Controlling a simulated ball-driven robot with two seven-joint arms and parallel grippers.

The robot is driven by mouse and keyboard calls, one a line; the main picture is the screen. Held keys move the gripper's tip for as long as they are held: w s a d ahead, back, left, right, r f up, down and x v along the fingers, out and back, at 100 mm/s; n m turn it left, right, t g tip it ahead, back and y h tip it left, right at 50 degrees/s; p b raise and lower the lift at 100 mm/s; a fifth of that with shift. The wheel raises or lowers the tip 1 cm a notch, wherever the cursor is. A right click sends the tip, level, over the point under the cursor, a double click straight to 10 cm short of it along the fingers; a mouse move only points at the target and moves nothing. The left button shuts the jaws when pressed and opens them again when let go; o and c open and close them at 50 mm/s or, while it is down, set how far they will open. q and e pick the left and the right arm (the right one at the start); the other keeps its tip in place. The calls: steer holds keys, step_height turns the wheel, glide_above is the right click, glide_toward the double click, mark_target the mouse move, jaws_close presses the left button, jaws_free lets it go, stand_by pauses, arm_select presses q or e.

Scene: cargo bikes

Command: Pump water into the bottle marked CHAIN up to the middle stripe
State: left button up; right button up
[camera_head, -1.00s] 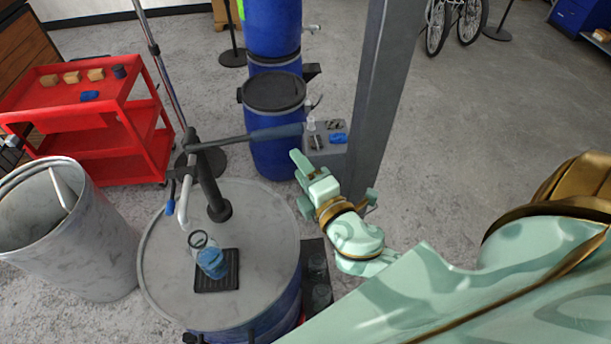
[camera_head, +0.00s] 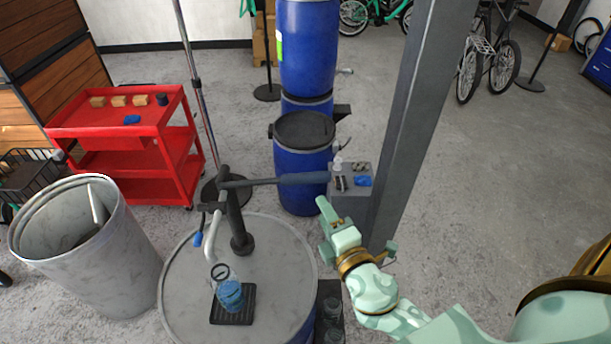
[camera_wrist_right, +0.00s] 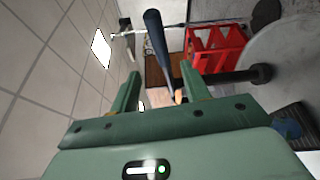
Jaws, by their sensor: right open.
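The pump (camera_head: 238,215) stands on a drum (camera_head: 185,280), its long dark handle (camera_head: 290,179) reaching right. The bottle (camera_head: 229,293) stands on a small black grate on the drum, below the bent grey pump spout (camera_head: 213,238). The bottle is clear with blue in its lower part; I cannot read a mark or make out stripes. My right gripper (camera_head: 327,222) is open and empty, just below the handle's free end. In the right wrist view the handle (camera_wrist_right: 158,45) runs ahead of the gap between the open fingers (camera_wrist_right: 160,88). My left gripper is out of view.
A grey post (camera_head: 415,130) stands right of the handle's end. Blue barrels (camera_head: 303,160) and a grey box (camera_head: 350,205) with small items are behind it. A red cart (camera_head: 130,140) and an open grey bin (camera_head: 85,250) are at left. Open floor lies right.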

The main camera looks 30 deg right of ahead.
mark_target(304, 179)
steer(key=w, duration=0.4)
steer(key=w+p, duration=0.1)
steer(key=w, duration=0.7)
steer(key=shift+w+d+f+p, duration=0.3)
steer(key=shift+w+d+p, duration=0.05)
steer(key=shift+d+p, duration=0.05)
jaws_close()
